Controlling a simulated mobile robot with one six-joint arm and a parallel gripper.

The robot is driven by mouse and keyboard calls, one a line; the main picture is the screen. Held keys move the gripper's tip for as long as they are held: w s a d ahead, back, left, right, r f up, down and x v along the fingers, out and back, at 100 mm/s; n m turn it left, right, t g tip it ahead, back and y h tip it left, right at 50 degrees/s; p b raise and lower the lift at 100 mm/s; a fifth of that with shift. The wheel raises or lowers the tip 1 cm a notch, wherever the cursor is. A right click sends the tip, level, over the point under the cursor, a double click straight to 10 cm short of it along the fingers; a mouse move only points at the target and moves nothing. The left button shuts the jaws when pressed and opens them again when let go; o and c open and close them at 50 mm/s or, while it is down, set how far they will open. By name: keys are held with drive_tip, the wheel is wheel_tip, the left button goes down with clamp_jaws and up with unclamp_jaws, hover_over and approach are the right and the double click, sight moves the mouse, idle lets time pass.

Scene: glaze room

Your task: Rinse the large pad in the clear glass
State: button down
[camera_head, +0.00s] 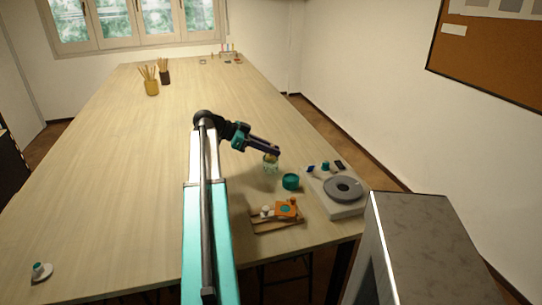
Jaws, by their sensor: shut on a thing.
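My gripper (273,153) is at the end of my dark arm, right of the table's middle, pointing down over the clear glass (270,169). It is shut on a small pale yellowish thing at the glass's mouth, which I take to be the large pad (269,159). The jaws and arm partly hide it. I cannot tell how deep it sits in the glass. The glass stands upright on the table and looks faintly greenish.
A teal pot (291,181) stands close to the right of the glass. A wooden tray (279,227) with orange and white items lies nearer. A white board (344,209) with a grey disc is at the right edge. The table's left side (110,170) is mostly clear.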

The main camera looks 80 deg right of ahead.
drive_tip(key=shift+r, duration=0.15)
drive_tip(key=shift+r+p, duration=0.5)
drive_tip(key=shift+r, duration=1.4)
drive_tip(key=shift+r, duration=0.1)
drive_tip(key=shift+r+p, duration=0.35)
drive_tip(key=shift+r, duration=1.3)
drive_tip(key=shift+w, duration=0.1)
